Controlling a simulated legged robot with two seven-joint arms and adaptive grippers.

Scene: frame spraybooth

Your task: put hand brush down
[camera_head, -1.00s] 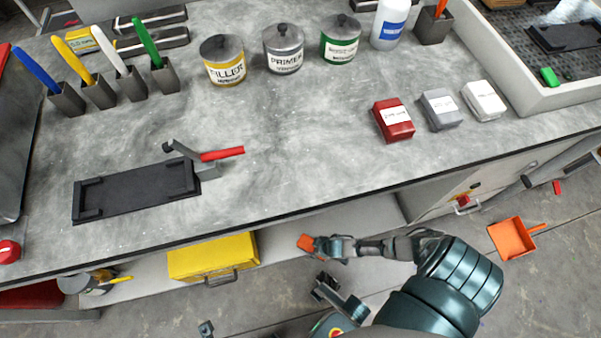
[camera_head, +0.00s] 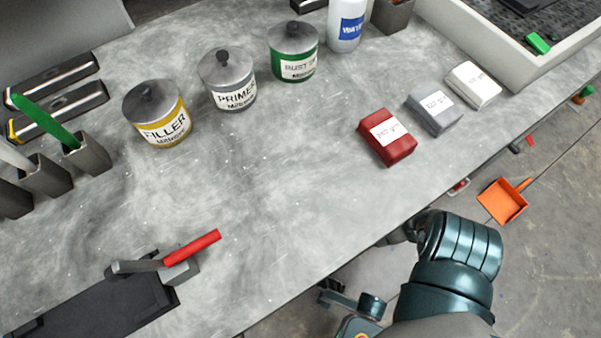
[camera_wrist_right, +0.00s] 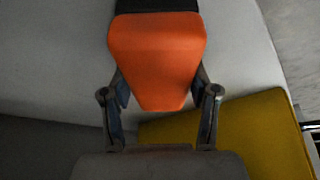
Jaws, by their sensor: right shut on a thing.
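The hand brush (camera_wrist_right: 155,45) shows in the right wrist view as an orange block with a dark edge at its far end. My right gripper (camera_wrist_right: 161,92) is shut on it, one finger on each side of its narrower near end. An orange dustpan (camera_head: 503,201) lies on the floor to the right of my arm. My left gripper is not in view.
A yellow box (camera_wrist_right: 255,128) is beside the gripper on a pale surface. The bench (camera_head: 275,215) holds tins, red, grey and white blocks (camera_head: 387,137), and a dark holder with a red-handled tool (camera_head: 192,247).

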